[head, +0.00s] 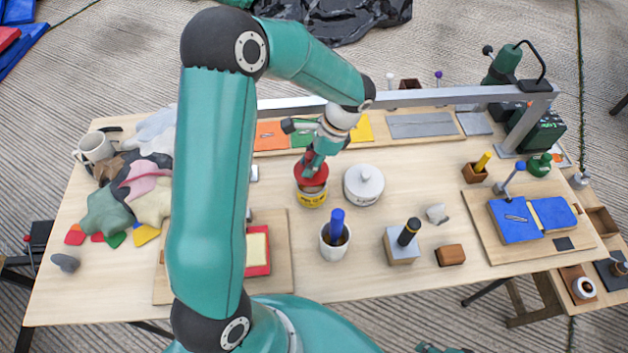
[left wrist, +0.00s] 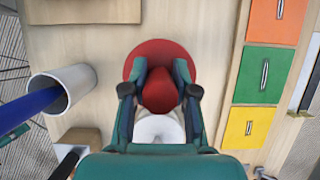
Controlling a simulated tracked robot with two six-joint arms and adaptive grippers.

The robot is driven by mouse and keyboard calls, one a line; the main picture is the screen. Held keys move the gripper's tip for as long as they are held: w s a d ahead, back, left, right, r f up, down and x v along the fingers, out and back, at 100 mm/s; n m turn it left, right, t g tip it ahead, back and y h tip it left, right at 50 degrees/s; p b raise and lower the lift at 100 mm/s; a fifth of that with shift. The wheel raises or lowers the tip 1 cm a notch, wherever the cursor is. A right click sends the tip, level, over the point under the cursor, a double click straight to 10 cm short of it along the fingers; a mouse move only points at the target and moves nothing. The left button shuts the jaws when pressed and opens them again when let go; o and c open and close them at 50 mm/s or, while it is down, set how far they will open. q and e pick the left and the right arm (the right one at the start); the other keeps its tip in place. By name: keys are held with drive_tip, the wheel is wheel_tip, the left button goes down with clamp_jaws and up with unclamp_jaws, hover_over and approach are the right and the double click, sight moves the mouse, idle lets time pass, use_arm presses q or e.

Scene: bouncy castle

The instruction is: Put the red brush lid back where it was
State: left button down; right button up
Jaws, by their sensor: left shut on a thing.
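The red brush lid (head: 311,172) is held between the fingers of my left gripper (head: 313,162), directly over the can with a yellow label (head: 311,198). I cannot tell whether the lid touches the can or hovers just above it. In the left wrist view the lid (left wrist: 160,55) shows as a red disc with a raised middle, and both fingers of the left gripper (left wrist: 160,92) close on that middle. A small teal and dark part of my right arm shows at the bottom edge of the head view.
A white lidded pot (head: 364,186) stands just right of the can. A white cup with a blue handle (head: 335,240) stands in front. Coloured boards (head: 270,136) lie behind, under a grey metal rail (head: 430,96). A grey block (head: 401,248) holds a black-handled tool.

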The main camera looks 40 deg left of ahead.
use_arm(q)
wheel_tip(320, 180, down, 4)
drive_tip(key=b, duration=0.3)
drive_tip(key=shift+f, duration=0.15)
drive_tip(key=c, duration=1.3)
unclamp_jaws()
drive_tip(key=o, duration=0.4)
